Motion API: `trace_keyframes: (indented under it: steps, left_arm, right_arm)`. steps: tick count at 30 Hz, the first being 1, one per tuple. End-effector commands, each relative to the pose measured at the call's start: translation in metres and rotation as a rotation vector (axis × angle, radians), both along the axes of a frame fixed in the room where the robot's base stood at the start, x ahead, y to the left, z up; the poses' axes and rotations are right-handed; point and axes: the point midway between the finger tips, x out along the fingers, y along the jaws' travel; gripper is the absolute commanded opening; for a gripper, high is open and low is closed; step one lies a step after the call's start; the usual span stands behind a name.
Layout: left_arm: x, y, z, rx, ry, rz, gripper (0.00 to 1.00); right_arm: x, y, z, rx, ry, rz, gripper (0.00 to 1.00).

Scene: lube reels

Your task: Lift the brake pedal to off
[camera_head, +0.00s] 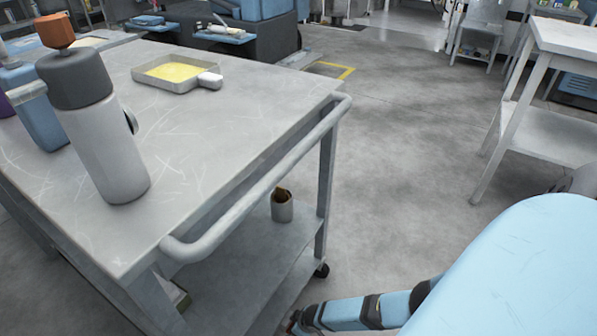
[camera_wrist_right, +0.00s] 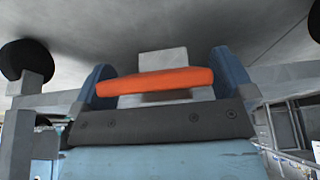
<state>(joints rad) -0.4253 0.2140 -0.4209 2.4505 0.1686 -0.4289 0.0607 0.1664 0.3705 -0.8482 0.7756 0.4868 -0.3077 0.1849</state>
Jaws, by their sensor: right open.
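The orange brake pedal (camera_wrist_right: 155,82) lies across the middle of the right wrist view, a slightly tilted bar in front of a pale grey block (camera_wrist_right: 163,62). My right gripper (camera_wrist_right: 162,66) is open, with one blue finger at each end of the pedal. I cannot tell whether the fingers touch it. In the head view the pedal is not visible; my blue right arm reaches down to the left beside the grey cart (camera_head: 240,185). My left gripper is not in view.
Dark caster wheels (camera_wrist_right: 25,62) show near the pedal; another wheel (camera_head: 321,270) is under the cart's corner. A grey bottle (camera_head: 103,145) and a yellow-filled tray (camera_head: 176,73) stand on the cart, a small can (camera_head: 282,208) on its lower shelf.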

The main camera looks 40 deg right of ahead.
Motion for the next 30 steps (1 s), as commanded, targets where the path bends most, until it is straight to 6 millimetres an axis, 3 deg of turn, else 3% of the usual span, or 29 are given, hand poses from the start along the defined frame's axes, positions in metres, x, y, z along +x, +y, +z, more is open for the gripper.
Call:
trace_keyframes:
  steps: [5, 12, 15, 21, 30]
  left_arm:
    - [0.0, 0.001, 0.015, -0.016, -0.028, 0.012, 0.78]
    - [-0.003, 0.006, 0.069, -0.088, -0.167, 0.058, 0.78]
    - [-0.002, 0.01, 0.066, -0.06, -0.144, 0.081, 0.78]
    - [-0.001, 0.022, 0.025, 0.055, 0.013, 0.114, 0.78]
    - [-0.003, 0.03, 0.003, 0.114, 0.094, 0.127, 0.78]
  right_arm:
    - [-0.005, -0.002, 0.014, 0.0, 0.001, 0.0, 1.0]
    - [-0.024, -0.007, 0.065, 0.0, 0.001, 0.001, 1.0]
    - [-0.033, -0.009, 0.086, 0.001, 0.001, -0.001, 1.0]
    - [-0.045, -0.013, 0.115, 0.001, 0.001, 0.0, 1.0]
    - [-0.051, -0.015, 0.128, 0.0, 0.0, 0.0, 1.0]
